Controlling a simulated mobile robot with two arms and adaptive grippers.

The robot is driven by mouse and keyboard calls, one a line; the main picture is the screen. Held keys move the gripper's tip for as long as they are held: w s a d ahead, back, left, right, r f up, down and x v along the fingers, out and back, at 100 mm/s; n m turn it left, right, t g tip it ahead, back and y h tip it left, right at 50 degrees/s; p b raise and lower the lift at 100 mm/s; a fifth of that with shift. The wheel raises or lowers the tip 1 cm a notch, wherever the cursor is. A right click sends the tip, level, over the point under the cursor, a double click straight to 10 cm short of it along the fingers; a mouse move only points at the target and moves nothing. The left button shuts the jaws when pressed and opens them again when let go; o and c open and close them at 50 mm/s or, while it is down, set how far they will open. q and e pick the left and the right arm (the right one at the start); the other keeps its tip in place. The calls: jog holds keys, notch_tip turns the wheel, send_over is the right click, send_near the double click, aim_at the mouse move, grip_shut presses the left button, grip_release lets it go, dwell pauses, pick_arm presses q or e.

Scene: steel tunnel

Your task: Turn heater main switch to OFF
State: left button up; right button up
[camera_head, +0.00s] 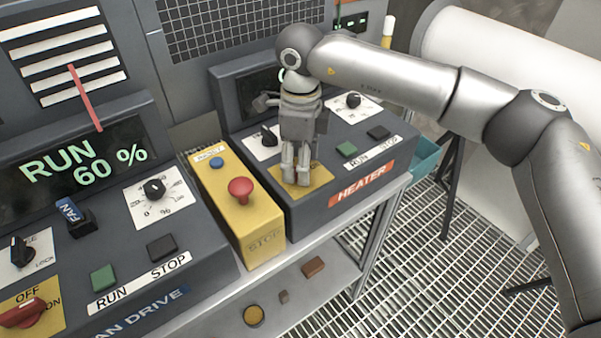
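The heater console (333,210) has an orange HEATER label (361,185) on its front. A yellow plate (321,177) lies at the console's front left corner. My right gripper (296,182) points down onto this plate, its fingers close together. The heater main switch is not visible; the gripper covers most of the plate, so I cannot see whether the fingers hold a knob there. My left gripper is not in view.
The heater also has a black selector (268,137), a dial (353,101), a green RUN button (346,149) and a dark STOP button (378,132). A yellow box with a red mushroom button (240,188) stands close on the left. The fan drive console (190,262) is further left.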

jog(key=n+b, duration=0.3)
jog(key=n, duration=0.1)
jog(key=shift+f+n, duration=0.1)
jog(key=shift+n, duration=0.2)
jog(key=n+b, duration=0.1)
jog(key=n, duration=0.1)
jog(key=shift+n, duration=0.3)
jog(key=shift+r+n+b, duration=0.2)
jog(key=shift+n+b, duration=0.4)
jog(key=shift+n, duration=0.8)
jog(key=o, duration=1)
jog(key=shift+r, duration=0.1)
notch_tip(320, 180, up, 12)
jog(key=shift+f, duration=0.1)
